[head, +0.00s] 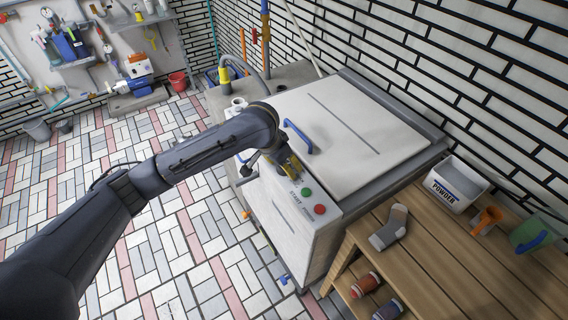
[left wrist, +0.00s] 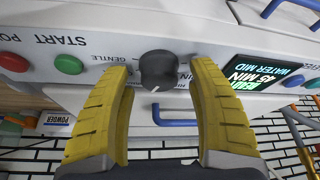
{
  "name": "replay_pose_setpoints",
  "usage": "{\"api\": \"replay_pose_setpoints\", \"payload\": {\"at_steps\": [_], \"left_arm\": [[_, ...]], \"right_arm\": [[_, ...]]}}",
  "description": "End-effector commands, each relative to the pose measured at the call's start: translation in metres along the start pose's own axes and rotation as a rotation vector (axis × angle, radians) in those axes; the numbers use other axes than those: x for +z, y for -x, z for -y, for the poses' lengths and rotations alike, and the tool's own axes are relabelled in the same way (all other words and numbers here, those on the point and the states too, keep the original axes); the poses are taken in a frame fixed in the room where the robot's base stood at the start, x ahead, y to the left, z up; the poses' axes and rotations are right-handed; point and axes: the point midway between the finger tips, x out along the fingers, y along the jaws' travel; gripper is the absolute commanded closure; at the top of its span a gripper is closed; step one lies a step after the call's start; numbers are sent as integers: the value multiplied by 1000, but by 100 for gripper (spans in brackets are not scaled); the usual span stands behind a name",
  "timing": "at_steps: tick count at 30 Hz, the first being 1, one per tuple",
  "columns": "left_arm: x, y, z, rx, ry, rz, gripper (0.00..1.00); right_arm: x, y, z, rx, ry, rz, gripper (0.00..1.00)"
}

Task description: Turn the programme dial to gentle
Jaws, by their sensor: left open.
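The programme dial (left wrist: 157,70) is a dark grey round knob on the washer's pale control panel, in the middle of the left wrist view. Its white mark points toward the bottom of that picture. The word GENTLE is printed upside down to the left of it; other labels are partly hidden by my fingers. My left gripper (head: 291,165) is open, its yellow fingers one on each side of the dial in the left wrist view, with gaps showing. In the head view my arm and gripper hide the dial. My right gripper is not in view.
Beside the dial are a green start button (left wrist: 69,65), a red power button (left wrist: 13,62) and a lit display (left wrist: 258,80). The washer lid (head: 350,125) has a blue handle (head: 300,136). A wooden table (head: 430,260) holds a sock (head: 391,229) and a powder box (head: 456,184).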

Motion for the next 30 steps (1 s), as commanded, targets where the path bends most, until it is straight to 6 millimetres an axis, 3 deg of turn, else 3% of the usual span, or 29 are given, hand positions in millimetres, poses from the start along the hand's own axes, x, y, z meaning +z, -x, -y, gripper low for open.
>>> {"api": "replay_pose_setpoints", "payload": {"at_steps": [2, 17, 30], "left_arm": [[0, 0, 0, 0, 0, 0, 43], [0, 0, 0, 0, 0, 0, 100], [0, 1, 1, 19, -49, 0, 100]], "right_arm": [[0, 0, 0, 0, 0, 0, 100], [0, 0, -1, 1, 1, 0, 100], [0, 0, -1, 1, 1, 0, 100]]}}
